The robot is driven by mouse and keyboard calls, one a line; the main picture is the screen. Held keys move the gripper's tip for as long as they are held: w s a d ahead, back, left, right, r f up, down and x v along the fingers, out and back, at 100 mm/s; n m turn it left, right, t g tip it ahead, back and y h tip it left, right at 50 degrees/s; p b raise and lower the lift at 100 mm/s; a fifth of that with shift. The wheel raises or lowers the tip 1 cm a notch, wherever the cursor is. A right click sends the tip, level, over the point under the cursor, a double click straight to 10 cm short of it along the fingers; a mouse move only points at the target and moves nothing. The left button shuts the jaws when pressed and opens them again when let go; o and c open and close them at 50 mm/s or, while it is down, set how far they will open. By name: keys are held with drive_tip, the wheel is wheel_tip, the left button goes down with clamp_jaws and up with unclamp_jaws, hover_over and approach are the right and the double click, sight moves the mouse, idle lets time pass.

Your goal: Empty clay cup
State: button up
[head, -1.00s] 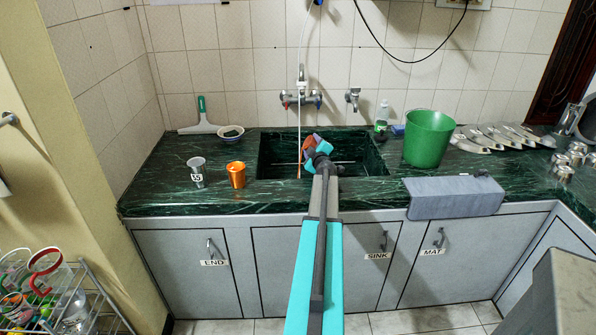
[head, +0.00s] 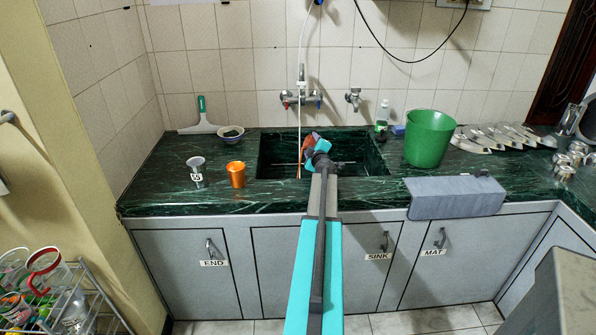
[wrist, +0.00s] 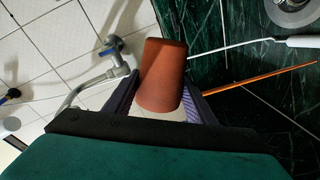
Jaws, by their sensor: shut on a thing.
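A reddish-brown clay cup (wrist: 162,75) is held between the two fingers of my gripper (wrist: 165,108) in the wrist view. In the head view the cup (head: 308,140) shows small and partly hidden by my gripper (head: 319,150), over the dark green sink (head: 350,160). The cup looks tilted. Its inside does not show, so I cannot tell what is in it. The drain (wrist: 290,10) shows at the upper right of the wrist view.
A steel cup (head: 196,172) and an orange metal cup (head: 236,174) stand left of the sink. A green bucket (head: 428,140) and a grey mat (head: 455,197) lie to the right. A tap (head: 301,97) and a thin white hose (head: 301,60) are behind the sink.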

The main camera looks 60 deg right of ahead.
drive_tip(key=shift+w+a+f+n+b, duration=0.15)
drive_tip(key=shift+f+n+b, duration=0.35)
drive_tip(key=shift+n+b, duration=0.7)
idle(0.5)
drive_tip(key=shift+w+r+g, duration=0.15)
drive_tip(key=shift+g, duration=0.15)
drive_tip(key=shift+w+a+r+n+p, duration=0.15)
drive_tip(key=shift+w+a+n+p, duration=0.3)
drive_tip(key=shift+p, duration=0.6)
drive_tip(key=shift+n, duration=0.25)
drive_tip(key=shift+d, duration=0.1)
drive_tip(key=shift+s+d+f+m+b, duration=0.3)
drive_tip(key=shift+s+d+m+b, duration=0.25)
drive_tip(key=shift+m+b, duration=0.55)
drive_tip(key=shift+a+r, duration=0.1)
drive_tip(key=shift+r, duration=0.2)
drive_tip(key=shift+s+r+p, duration=0.1)
drive_tip(key=shift+r+p, duration=0.05)
drive_tip(key=shift+p, duration=0.45)
